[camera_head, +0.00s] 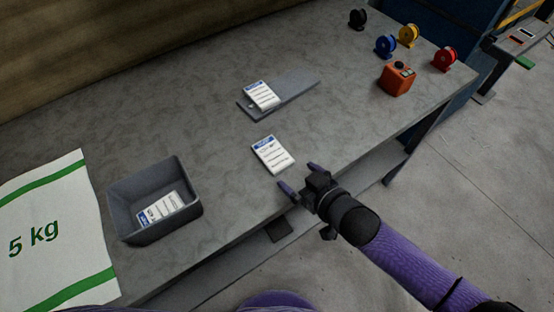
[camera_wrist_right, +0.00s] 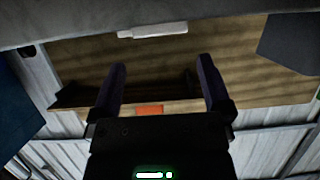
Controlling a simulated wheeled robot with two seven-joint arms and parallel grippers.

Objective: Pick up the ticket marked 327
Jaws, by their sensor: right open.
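Three white tickets with blue bands show in the head view; their numbers are too small to read. One ticket (camera_head: 272,154) lies on the bare bench near its front edge. Another ticket (camera_head: 261,95) lies on a flat grey board (camera_head: 295,88) farther back. A third ticket (camera_head: 160,208) is inside the grey bin (camera_head: 190,212). My right gripper (camera_head: 299,177) is open and empty, just front-right of the bare-bench ticket and apart from it. In the right wrist view, a thin white edge, probably that ticket (camera_wrist_right: 152,31), shows beyond the open fingers (camera_wrist_right: 161,68). My left gripper is out of view.
A white sack (camera_head: 50,225) marked 5 kg lies at the left of the bench (camera_head: 210,140). An orange box (camera_head: 397,80) and several coloured spools, including a red one (camera_head: 445,59), stand at the back right. Bare bench surrounds the nearest ticket.

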